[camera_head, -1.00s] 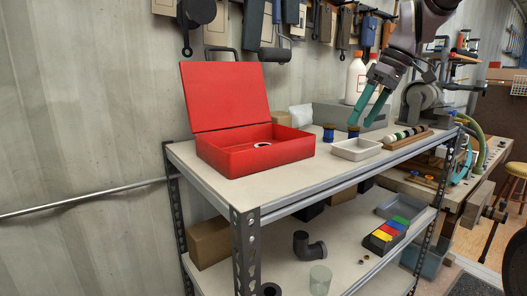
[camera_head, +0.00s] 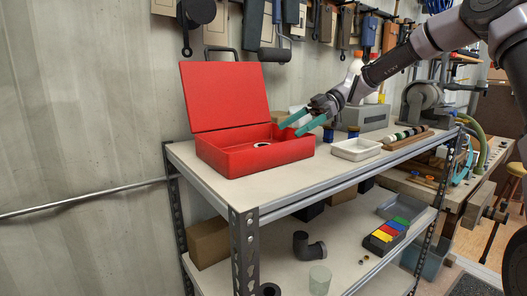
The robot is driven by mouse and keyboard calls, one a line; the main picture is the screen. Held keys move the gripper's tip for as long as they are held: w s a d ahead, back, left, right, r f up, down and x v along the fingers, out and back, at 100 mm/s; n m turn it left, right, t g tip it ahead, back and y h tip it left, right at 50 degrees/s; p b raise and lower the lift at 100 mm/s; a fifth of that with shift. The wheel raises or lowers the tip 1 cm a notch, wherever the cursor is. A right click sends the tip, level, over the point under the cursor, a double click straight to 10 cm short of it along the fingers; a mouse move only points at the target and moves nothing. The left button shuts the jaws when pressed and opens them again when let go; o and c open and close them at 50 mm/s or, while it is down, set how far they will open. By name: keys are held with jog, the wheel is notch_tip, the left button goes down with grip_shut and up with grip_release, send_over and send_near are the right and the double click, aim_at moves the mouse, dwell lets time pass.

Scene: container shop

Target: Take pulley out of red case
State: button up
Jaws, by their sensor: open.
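The red case (camera_head: 245,163) stands with its lid (camera_head: 226,97) raised on the upper shelf at the left. The pulley (camera_head: 262,145) is a small pale ring with a dark middle inside the case; only its top shows above the front wall. My gripper (camera_head: 290,129) has teal fingers, open and empty. It reaches in from the right, with its fingertips above the right part of the case, up and to the right of the pulley and apart from it.
A white tray (camera_head: 356,150) and blue spools (camera_head: 328,134) stand right of the case. White bottles and a grey box (camera_head: 364,117) are behind. Tools hang on the back wall. The upper shelf (camera_head: 300,178) is clear in front of the case.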

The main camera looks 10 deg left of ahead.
jog(key=x, duration=0.9)
jog(key=shift+a+f, duration=0.1)
jog(key=c, duration=1.5)
